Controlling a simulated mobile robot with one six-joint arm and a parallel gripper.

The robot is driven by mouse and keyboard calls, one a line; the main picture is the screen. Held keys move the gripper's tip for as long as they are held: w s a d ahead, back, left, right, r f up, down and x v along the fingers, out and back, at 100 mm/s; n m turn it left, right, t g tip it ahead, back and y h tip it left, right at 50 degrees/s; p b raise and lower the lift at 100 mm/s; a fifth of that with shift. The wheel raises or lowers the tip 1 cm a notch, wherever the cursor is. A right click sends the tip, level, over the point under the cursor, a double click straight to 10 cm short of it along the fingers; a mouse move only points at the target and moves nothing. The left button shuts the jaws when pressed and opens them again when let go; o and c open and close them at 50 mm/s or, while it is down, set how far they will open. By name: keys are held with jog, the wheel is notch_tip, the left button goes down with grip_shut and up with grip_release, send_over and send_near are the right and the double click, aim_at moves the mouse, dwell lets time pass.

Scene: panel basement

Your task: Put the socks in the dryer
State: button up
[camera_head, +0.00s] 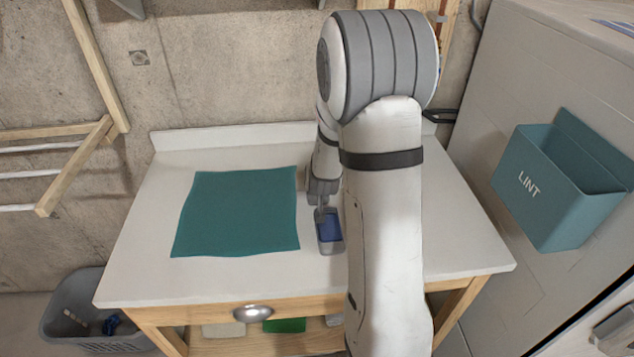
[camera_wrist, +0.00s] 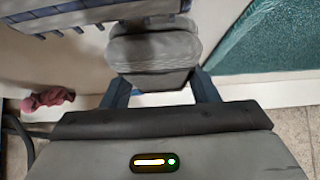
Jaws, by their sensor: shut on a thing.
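My gripper (camera_head: 322,205) is over the white table, just right of the teal cloth. It is shut on a small blue, grey-framed item (camera_head: 331,231); I cannot tell whether that item touches the tabletop. In the wrist view, my grey fingers (camera_wrist: 155,50) are together, and a slatted grey edge (camera_wrist: 90,14) shows beyond them, probably the same item. A crumpled pink-red cloth (camera_wrist: 48,98) lies at the left of the wrist view; I cannot tell if it is a sock. No clear sock or dryer opening shows.
The teal cloth (camera_head: 238,213) lies flat on the table (camera_head: 130,270). A grey basket (camera_head: 60,318) with dark blue cloth stands on the floor at left. A teal LINT bin (camera_head: 560,185) hangs on a large grey appliance (camera_head: 510,90) at right. Wooden rack bars (camera_head: 75,165) are at left.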

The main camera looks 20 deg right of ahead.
jog(key=shift+r, duration=0.1)
jog(key=o, duration=1.1)
jog(key=shift+c, duration=0.2)
